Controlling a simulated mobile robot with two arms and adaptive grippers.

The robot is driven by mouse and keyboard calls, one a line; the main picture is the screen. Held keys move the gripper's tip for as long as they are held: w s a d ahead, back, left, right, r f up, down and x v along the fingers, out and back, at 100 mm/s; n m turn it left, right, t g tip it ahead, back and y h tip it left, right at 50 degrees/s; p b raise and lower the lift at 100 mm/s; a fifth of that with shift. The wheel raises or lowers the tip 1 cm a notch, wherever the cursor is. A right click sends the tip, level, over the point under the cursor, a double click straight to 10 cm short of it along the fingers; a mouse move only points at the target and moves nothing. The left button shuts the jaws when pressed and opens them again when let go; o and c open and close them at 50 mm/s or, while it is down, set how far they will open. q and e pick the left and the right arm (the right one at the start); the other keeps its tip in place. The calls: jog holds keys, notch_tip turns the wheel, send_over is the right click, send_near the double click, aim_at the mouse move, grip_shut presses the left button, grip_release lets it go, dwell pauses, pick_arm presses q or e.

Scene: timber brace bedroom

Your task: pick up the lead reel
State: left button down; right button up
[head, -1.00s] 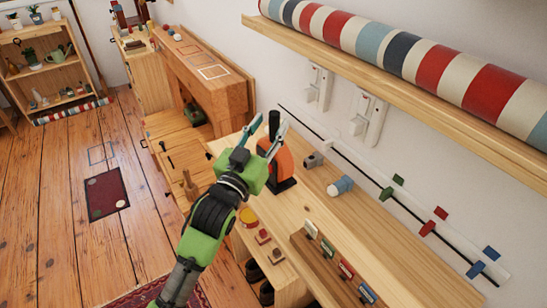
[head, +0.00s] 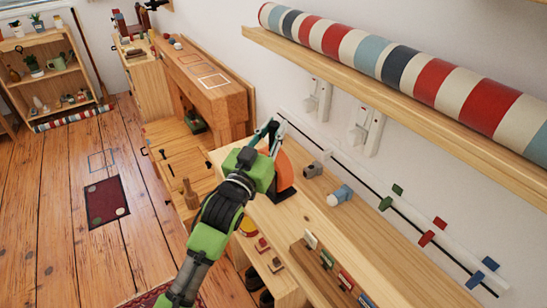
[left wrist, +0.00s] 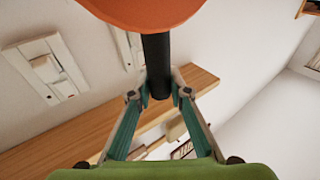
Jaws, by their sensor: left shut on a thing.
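The lead reel is an orange disc (head: 284,172) with a dark base, standing at the near edge of the wooden counter (head: 325,215) in the head view. In the left wrist view its orange body (left wrist: 145,12) fills the top, with a black handle (left wrist: 157,62) hanging down from it in the picture. My left gripper (head: 272,128) is at the reel's top; in the wrist view its fingertips (left wrist: 159,88) are shut on the black handle. The green gripper body hides part of the reel. My right gripper is not in view.
A grey fitting (head: 313,168) and a blue-and-white cylinder (head: 338,195) stand on the counter to the right of the reel. A shelf (head: 400,105) with a striped roll (head: 400,65) overhangs from the wall. A wooden rack (head: 335,270) stands in front.

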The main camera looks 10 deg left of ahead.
pick_arm(q)
jog(key=shift+r, duration=0.3)
